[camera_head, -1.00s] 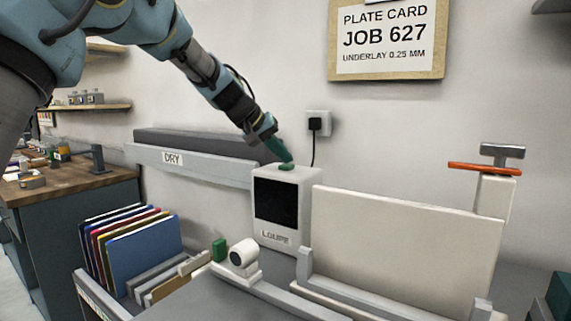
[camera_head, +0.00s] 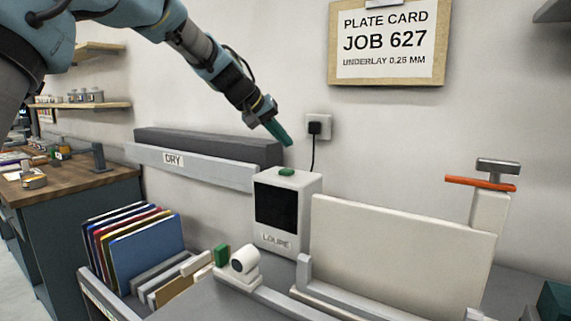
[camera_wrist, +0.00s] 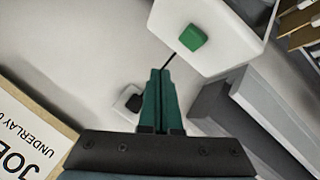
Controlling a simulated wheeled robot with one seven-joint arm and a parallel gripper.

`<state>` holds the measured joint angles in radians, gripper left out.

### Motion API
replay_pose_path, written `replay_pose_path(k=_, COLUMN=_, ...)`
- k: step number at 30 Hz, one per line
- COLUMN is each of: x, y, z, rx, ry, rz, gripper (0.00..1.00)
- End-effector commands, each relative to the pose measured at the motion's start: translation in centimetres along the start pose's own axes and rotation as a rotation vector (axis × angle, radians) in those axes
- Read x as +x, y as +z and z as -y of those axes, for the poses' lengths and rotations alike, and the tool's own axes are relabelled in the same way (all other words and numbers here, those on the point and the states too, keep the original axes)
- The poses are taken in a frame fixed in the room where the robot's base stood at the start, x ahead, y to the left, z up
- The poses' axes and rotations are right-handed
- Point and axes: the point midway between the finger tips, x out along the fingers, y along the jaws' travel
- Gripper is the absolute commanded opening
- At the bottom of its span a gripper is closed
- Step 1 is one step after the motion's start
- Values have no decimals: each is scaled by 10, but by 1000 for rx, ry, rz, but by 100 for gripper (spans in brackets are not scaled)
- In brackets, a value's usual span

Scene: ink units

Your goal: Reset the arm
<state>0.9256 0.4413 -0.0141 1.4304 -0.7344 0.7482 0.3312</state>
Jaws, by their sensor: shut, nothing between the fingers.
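My gripper (camera_head: 283,135) is at the end of my blue-grey arm, with its green fingers together and nothing between them. It hangs in the air above the white LOUPE box (camera_head: 310,195), apart from it. The box has a dark screen on its front and a green button (camera_head: 287,171) on its top. In the wrist view, my gripper (camera_wrist: 160,75) shows shut, with the green button (camera_wrist: 192,37) a little beyond and to the right of the fingertips.
A wall outlet with a black plug (camera_head: 316,126) is behind the box. A grey DRY rack (camera_head: 210,170) is to the left. A pale upright plate (camera_head: 400,240) stands to the right. A rack of coloured folders (camera_head: 140,250) is at lower left.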

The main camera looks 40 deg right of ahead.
Motion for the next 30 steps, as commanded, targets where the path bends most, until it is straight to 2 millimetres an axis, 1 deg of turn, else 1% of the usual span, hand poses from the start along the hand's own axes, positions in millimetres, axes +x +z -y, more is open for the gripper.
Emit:
replay_pose_path(k=1, x=-2, y=-2, z=-2, rx=0, ry=0, rz=0, gripper=0)
replay_pose_path(k=16, x=-2, y=-1, z=-1, rx=0, ry=0, rz=0, gripper=0)
replay_pose_path(k=17, x=-2, y=-1, z=0, rx=-1, ry=-1, rz=0, gripper=0)
replay_pose_path(k=19, x=-5, y=1, z=8, rx=-9, ry=-14, rz=1, gripper=0)
replay_pose_path(k=20, x=-7, y=2, z=15, rx=-16, ry=-25, rz=0, gripper=0)
replay_pose_path(k=23, x=-21, y=13, z=55, rx=-57, ry=-88, rz=4, gripper=0)
replay_pose_path(k=24, x=-28, y=20, z=77, rx=-80, ry=-123, rz=5, gripper=0)
replay_pose_path(k=26, x=-43, y=35, z=113, rx=-119, ry=-183, rz=11, gripper=0)
replay_pose_path(k=27, x=-55, y=47, z=138, rx=-147, ry=-225, rz=14, gripper=0)
replay_pose_path(k=29, x=-72, y=68, z=173, rx=-188, ry=-286, rz=23, gripper=0)
replay_pose_path(k=30, x=-84, y=83, z=196, rx=-216, ry=-326, rz=28, gripper=0)
